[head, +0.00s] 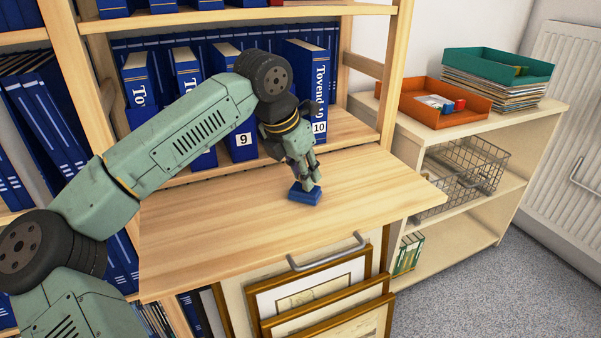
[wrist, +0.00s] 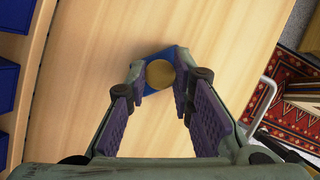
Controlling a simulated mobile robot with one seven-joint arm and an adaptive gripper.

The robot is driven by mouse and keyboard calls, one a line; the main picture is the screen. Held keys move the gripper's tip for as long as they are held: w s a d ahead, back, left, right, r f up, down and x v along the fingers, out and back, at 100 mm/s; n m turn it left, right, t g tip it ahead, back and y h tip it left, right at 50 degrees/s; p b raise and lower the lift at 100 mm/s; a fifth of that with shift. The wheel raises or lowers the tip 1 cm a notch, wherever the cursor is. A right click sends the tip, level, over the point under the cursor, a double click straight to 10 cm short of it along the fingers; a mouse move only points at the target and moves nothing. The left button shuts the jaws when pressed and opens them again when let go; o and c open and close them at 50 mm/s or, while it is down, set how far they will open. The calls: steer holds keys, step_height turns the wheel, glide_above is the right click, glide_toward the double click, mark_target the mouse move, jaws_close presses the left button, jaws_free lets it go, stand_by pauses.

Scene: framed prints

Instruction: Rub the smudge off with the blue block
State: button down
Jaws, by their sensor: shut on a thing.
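The blue block (head: 305,195) is low and flat-sided and sits on the pale wooden desk board (head: 225,225), right of its middle in the head view. In the wrist view the blue block (wrist: 170,54) lies between my fingertips, with a round tan knob (wrist: 160,74) on top. My gripper (head: 307,178) points down at the block and is shut on it, the fingers at the knob's sides. The block appears to touch the board. I see no smudge on the bare wood in either view; whether one lies under the block is hidden.
Blue binders (head: 243,140) stand on the shelf behind the board. A metal handle (head: 328,252) is at its front, above framed prints (head: 320,290). A low cabinet to the right holds an orange tray (head: 432,101), a green tray (head: 497,64) and a wire basket (head: 465,165). The board's left part is clear.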

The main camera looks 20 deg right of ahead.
step_height(320, 180, up, 4)
steer(key=shift+f+p, duration=0.2)
steer(key=shift+p, duration=0.8)
steer(key=shift+r+p, duration=1.55)
steer(key=shift+r, duration=0.75)
